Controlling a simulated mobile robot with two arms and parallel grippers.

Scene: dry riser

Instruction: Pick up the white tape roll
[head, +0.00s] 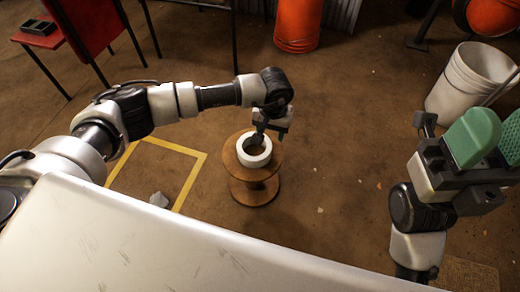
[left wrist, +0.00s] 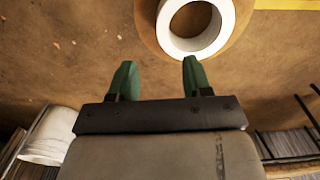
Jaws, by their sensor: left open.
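The white tape roll (head: 254,163) lies flat on top of a wooden spool (head: 254,194) in the head view, its hole facing up. My left gripper (head: 268,134) is just above the roll's back right side, pointing down. In the left wrist view the white tape roll (left wrist: 195,47) shows at the top, cut off by the frame edge. My left gripper's green fingers (left wrist: 157,72) are apart with nothing between them, and the roll lies ahead and to the right. My right gripper (head: 492,138) is at the right edge, its green fingers apart, far from the roll.
A white bucket (head: 470,85) stands at the right and an orange-red barrel (head: 298,22) at the back. A red chair (head: 88,22) is at upper left. Yellow tape (head: 190,180) marks the floor left of the spool. The floor around the spool is mostly clear.

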